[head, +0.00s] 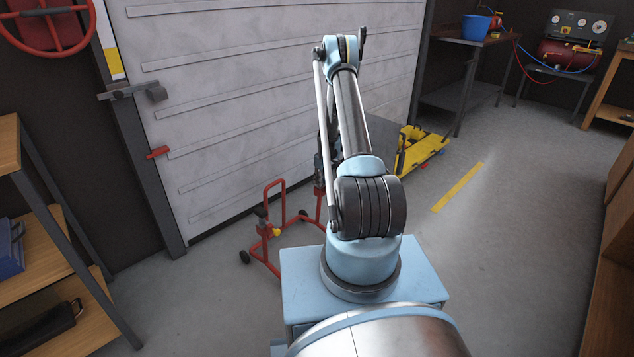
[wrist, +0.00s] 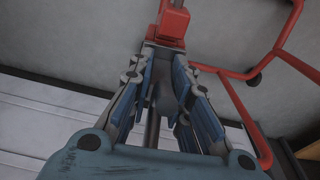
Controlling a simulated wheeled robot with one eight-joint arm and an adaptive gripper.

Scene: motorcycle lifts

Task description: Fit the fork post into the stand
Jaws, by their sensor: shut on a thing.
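The red tubular stand (head: 268,236) is on the floor left of my arm in the head view, with small black wheels and a yellow knob. Part of its red frame shows at the right in the wrist view (wrist: 238,110). My gripper (wrist: 165,62) is shut on a dark grey post (wrist: 163,98), taken as the fork post, which lies between its blue-padded fingers. A red block (wrist: 170,24) shows just beyond the fingertips; I cannot tell whether the post touches it or is inside it. In the head view my arm hides most of the gripper and post.
A white ribbed door (head: 240,70) stands behind the stand. A yellow lift part (head: 420,148) lies on the floor beyond my arm. Wooden shelves (head: 38,250) stand at the left and a workbench (head: 470,45) at the back right. The right floor is clear.

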